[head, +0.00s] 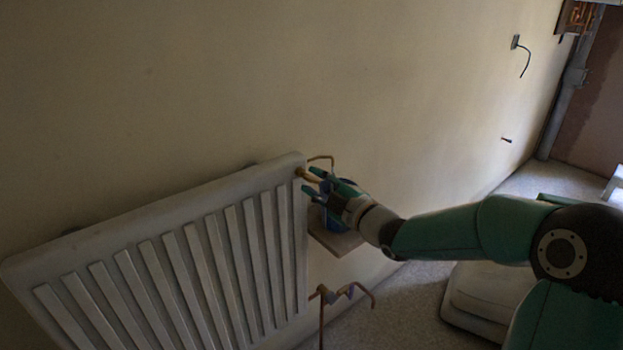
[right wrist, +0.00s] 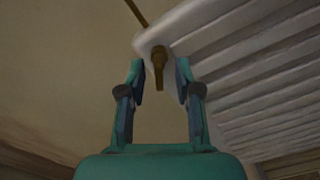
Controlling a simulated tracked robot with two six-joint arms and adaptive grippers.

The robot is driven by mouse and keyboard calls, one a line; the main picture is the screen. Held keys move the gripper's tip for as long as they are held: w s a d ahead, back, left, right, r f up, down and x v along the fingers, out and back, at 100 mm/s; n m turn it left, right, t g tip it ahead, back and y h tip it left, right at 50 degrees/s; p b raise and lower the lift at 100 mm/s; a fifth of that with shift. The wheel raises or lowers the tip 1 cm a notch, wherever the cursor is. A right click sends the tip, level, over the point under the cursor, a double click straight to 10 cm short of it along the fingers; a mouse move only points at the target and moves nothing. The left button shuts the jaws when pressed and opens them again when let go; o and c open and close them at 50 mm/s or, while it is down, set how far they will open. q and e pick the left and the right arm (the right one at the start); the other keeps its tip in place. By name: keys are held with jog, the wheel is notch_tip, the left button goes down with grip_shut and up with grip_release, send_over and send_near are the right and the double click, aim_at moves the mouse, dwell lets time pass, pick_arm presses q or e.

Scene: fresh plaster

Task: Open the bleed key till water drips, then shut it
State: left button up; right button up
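A white ribbed radiator (head: 160,262) hangs on the wall at the lower left of the head view. The brass bleed key (right wrist: 158,66) sticks out of its upper end corner; in the head view its brass (head: 299,173) shows just beside my fingers. My right gripper (head: 309,182) is at that corner. In the right wrist view its two fingers (right wrist: 160,80) stand apart on either side of the key, with a gap on both sides. I see no water drops. My left gripper is in neither view.
A small shelf (head: 333,240) with a blue thing (head: 328,220) on it, partly hidden by my gripper, is just below. A brass valve pipe (head: 345,291) is at the radiator's lower corner. A pale padded object (head: 487,300) stands on the floor. The wall above is clear.

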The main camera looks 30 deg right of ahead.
jog(key=shift+w+a, duration=0.1)
jog(key=shift+w, duration=0.6)
grip_shut()
